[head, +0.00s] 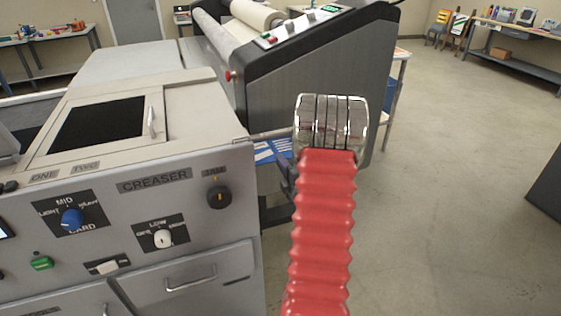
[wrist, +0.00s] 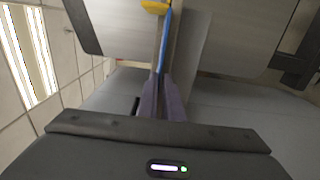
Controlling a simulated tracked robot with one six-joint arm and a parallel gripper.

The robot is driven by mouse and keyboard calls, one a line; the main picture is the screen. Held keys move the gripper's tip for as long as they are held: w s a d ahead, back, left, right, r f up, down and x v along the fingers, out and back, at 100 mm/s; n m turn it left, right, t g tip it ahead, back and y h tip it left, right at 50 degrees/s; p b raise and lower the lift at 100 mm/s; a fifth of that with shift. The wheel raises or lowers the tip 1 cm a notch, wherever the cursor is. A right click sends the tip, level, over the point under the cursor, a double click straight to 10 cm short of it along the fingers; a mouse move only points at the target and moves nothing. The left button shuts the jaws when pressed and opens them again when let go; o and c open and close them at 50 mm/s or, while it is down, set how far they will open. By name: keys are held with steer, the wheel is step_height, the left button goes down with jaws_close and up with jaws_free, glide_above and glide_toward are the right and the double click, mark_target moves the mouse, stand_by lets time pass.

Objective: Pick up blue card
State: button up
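A blue surface with white strips on it, which may be or hold the blue card (head: 270,151), shows beside the creaser's right end in the head view, partly hidden by my arm. In the wrist view a thin blue strip (wrist: 166,42), seen almost edge-on, runs up from the fingertips. My gripper (wrist: 162,80) has two purple-grey fingers close together, with their tips at the lower end of the blue strip. I cannot tell whether they touch or grip it. In the head view my arm hides most of the gripper.
The creaser (head: 140,190) stands at left, with knobs and a drawer. A large roll laminator (head: 310,80) stands behind. A yellow thing (wrist: 155,6) is at the top of the wrist view. Open floor (head: 450,190) lies to the right, and a bench (head: 520,65) stands far right.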

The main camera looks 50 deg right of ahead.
steer(key=shift+f, duration=0.2)
jaws_close()
steer(key=shift+r, duration=1.35)
steer(key=s+a+r, duration=0.5)
steer(key=s+a, duration=0.2)
steer(key=s, duration=0.5)
steer(key=shift+s+a, duration=0.1)
